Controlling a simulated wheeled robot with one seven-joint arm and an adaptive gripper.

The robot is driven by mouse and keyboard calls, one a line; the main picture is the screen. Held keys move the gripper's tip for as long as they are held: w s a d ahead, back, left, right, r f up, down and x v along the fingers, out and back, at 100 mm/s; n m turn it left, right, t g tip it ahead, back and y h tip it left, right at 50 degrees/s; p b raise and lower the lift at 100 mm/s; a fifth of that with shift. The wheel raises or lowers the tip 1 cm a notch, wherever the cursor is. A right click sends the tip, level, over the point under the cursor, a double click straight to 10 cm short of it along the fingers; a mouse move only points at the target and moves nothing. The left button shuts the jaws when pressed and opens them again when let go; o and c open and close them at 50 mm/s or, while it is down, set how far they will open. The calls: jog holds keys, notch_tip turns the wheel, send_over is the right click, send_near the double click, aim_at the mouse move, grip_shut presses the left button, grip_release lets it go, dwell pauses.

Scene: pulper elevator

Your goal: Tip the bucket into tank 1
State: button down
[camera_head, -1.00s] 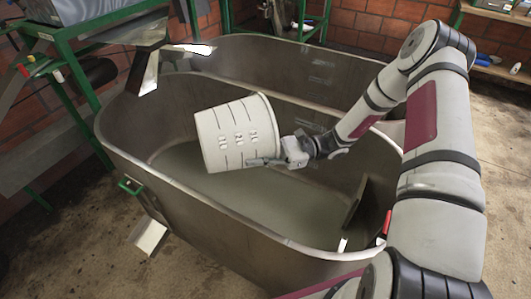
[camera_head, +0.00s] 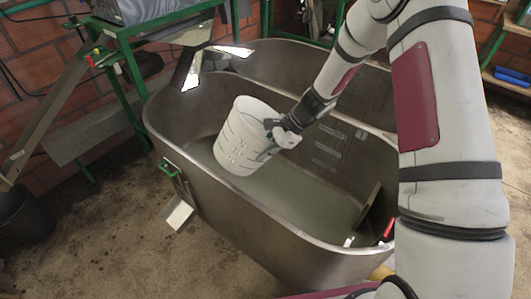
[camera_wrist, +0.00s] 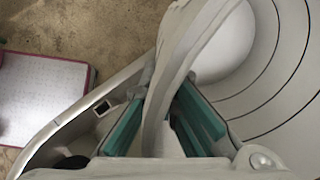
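The white bucket (camera_head: 238,145) hangs over the near metal tank (camera_head: 285,222). It is tilted, with its rim toward the upper right and its base toward the lower left. My gripper (camera_head: 272,140) reaches in from the right and is shut on the bucket's side near the rim. In the wrist view, the teal finger pads of my gripper (camera_wrist: 174,112) lie on both sides of a pale strip of the bucket (camera_wrist: 265,75). The near tank has a grey-green floor or liquid. I see no stream leaving the bucket and cannot tell what it holds.
A second metal tank (camera_head: 350,85) adjoins behind. A green frame (camera_head: 125,65) with a metal chute (camera_head: 190,68) stands at the back left. A dark bucket (camera_head: 25,215) is on the floor at left. Open floor (camera_head: 110,245) lies front left.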

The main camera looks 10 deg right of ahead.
jog(key=shift+a+f+h, duration=0.2)
jog(key=shift+h, duration=0.7)
jog(key=shift+d+f+h, duration=0.1)
jog(key=shift+f+h, duration=0.25)
jog(key=shift+h, duration=0.05)
jog(key=f+h, duration=0.1)
jog(key=d+f+h, duration=0.1)
jog(key=h, duration=0.1)
jog(key=d+f+h+b, duration=0.1)
jog(key=f, duration=0.1)
jog(key=shift+w+f+h, duration=0.1)
jog(key=shift+h, duration=0.2)
